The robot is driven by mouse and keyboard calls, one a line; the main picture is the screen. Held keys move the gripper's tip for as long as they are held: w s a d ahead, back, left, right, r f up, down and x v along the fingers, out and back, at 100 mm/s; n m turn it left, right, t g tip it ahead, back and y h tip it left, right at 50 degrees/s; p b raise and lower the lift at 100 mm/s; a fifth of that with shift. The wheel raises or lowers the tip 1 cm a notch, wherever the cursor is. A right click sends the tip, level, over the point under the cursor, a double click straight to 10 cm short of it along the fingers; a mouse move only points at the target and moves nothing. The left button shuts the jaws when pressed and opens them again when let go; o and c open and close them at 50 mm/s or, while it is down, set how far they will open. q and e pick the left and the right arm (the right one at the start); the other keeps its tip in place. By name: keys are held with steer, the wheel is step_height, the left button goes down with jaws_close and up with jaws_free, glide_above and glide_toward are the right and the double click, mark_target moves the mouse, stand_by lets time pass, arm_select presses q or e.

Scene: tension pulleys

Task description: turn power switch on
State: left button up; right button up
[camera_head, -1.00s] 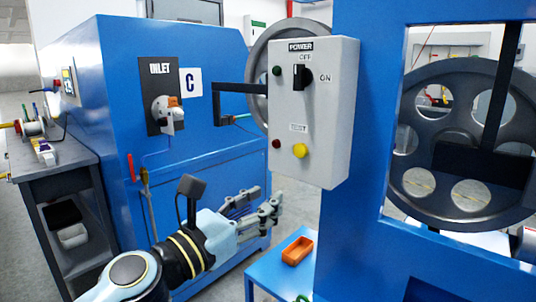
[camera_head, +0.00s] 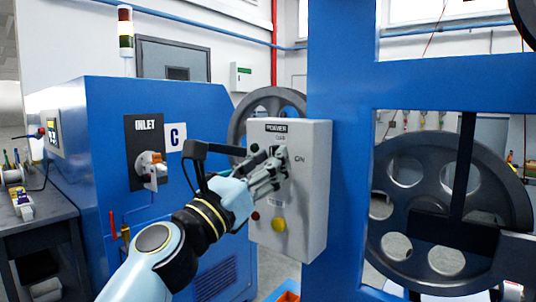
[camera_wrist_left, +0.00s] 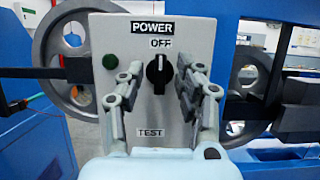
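The power switch (camera_wrist_left: 158,73) is a black rotary knob on a grey control box (camera_head: 310,215). In the left wrist view it stands upright below the OFF label, its white mark pointing up. My left gripper (camera_head: 272,170) is in front of the box and covers the knob in the head view. In the left wrist view, its two fingers (camera_wrist_left: 158,85) are spread, one on each side of the knob, with gaps between. The ON label (camera_head: 299,159) shows to the right of the fingers in the head view. My right gripper is not in view.
A yellow button (camera_head: 279,225) and a red light (camera_head: 255,216) sit low on the box. A green light (camera_wrist_left: 110,62) is left of the knob. A blue frame with a large wheel (camera_head: 440,215) stands right. A blue machine (camera_head: 100,120) stands left.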

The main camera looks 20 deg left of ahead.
arm_select(q)
steer(key=shift+w+d, duration=0.1)
steer(key=shift+w, duration=0.05)
steer(key=shift+c, duration=0.3)
steer(key=shift+r, duration=0.1)
jaws_close()
